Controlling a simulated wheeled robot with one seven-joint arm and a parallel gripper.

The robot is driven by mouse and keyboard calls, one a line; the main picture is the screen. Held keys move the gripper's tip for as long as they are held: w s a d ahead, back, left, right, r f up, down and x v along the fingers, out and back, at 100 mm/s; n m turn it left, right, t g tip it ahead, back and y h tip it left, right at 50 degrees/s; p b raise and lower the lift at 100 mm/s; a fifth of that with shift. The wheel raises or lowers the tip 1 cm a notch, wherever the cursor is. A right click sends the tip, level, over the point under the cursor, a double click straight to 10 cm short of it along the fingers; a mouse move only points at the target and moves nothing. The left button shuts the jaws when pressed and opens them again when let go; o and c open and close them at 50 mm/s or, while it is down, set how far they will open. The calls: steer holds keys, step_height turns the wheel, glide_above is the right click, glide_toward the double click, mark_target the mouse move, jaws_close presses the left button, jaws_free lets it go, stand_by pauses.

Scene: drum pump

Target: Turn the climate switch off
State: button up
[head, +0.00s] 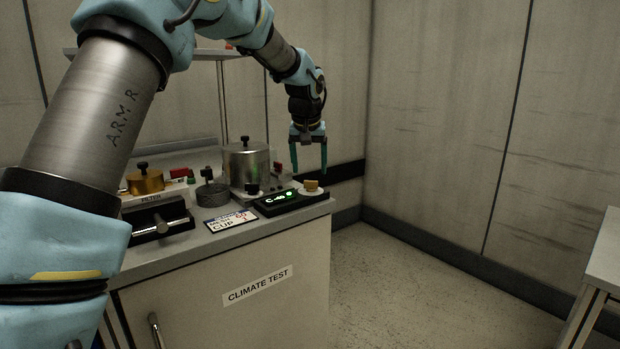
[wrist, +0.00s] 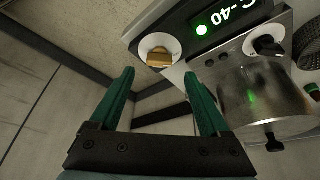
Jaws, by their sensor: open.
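The climate switch (head: 311,186) is a yellow knob on a pale round dial at the right end of a black control panel (head: 290,203). In the wrist view the yellow switch (wrist: 159,58) sits on its white dial, a little beyond my fingertips and between them sideways. My gripper (head: 308,170) points down, open and empty, above the panel's right end. It does not appear to touch the switch. My two green fingers (wrist: 158,77) are spread wide.
A metal cylinder (head: 246,165) stands behind the panel. A black knob (wrist: 266,46) is near it. A "CUP" card (head: 231,221), a dark cup (head: 212,194), a brass pot (head: 145,181) and a filter press (head: 157,218) stand to the left. The cabinet's right edge is close to the switch.

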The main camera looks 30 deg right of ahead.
mark_target(311, 181)
steer(key=shift+x, duration=2.35)
jaws_close()
